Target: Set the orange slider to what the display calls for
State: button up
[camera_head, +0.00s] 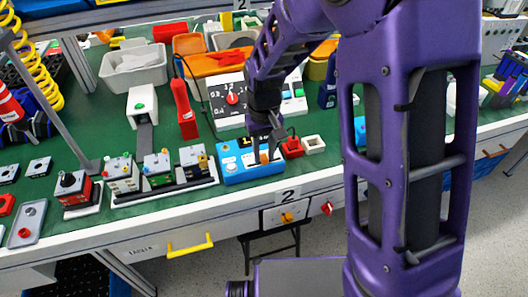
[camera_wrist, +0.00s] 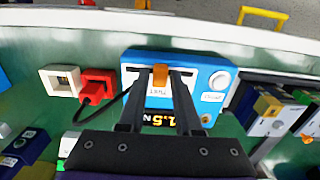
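The blue box (camera_head: 240,177) stands near the table's front edge; it also fills the middle of the wrist view (camera_wrist: 203,80). Its orange slider (camera_wrist: 160,76) sits in a pale slot, and it shows small in the head view (camera_head: 264,157). A dark display (camera_wrist: 160,118) with orange characters is partly hidden by my gripper; it seems to include "1.5", but I cannot read it fully. My gripper (camera_wrist: 159,74) is over the box, with one finger on each side of the slider and gaps between. It also shows in the head view (camera_head: 268,143).
A red plug (camera_wrist: 97,83) with a black cable and a white socket block (camera_wrist: 60,80) are beside the box. A white round button (camera_wrist: 220,80) is on the box. A row of switch modules (camera_head: 160,170) stands left of it in the head view.

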grip_shut()
dwell(1.1)
